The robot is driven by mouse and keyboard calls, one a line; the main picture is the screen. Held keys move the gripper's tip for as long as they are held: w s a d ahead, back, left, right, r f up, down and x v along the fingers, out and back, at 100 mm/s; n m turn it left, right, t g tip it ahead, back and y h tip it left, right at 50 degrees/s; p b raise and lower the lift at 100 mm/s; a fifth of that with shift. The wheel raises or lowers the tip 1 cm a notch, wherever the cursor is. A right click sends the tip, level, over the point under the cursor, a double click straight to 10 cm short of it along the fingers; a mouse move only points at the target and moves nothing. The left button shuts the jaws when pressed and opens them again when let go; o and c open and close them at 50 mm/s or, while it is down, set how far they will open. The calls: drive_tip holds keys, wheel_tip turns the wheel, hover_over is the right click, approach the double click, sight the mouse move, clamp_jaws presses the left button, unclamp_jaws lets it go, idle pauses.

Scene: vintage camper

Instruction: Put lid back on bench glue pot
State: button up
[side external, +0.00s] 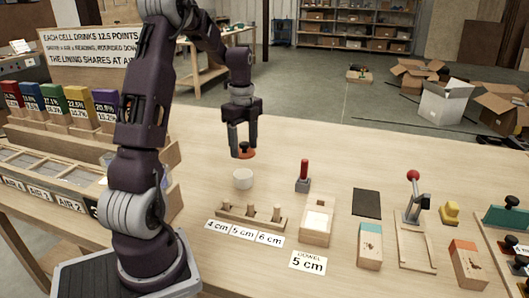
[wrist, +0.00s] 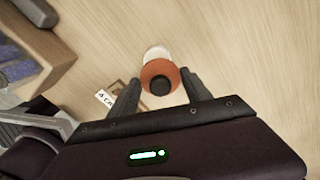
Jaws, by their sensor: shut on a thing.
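The glue pot (side external: 243,179) is a small white round pot standing upright on the wooden bench. It also shows in the wrist view (wrist: 156,53), partly hidden behind the lid. The lid (side external: 243,154) is an orange-red disc with a black knob, also seen in the wrist view (wrist: 161,69).
A dowel block (side external: 248,220) labelled 4, 5 and 6 cm stands in front of the pot. A red-handled tool (side external: 303,175) stands to the right, with a wooden box (side external: 317,222) nearby. The bench behind the pot is clear.

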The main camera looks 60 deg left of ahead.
sight(242, 173)
drive_tip(key=shift+s+a+f+n, duration=0.1)
drive_tip(key=shift+s+a+n, duration=0.2)
drive_tip(key=shift+s, duration=0.05)
drive_tip(key=shift+f, duration=3.1)
drive_tip(key=shift+f, duration=0.15)
drive_tip(key=o, duration=1.8)
drive_tip(key=shift+r, duration=3.55)
clamp_jaws()
drive_tip(key=shift+f, duration=0.45)
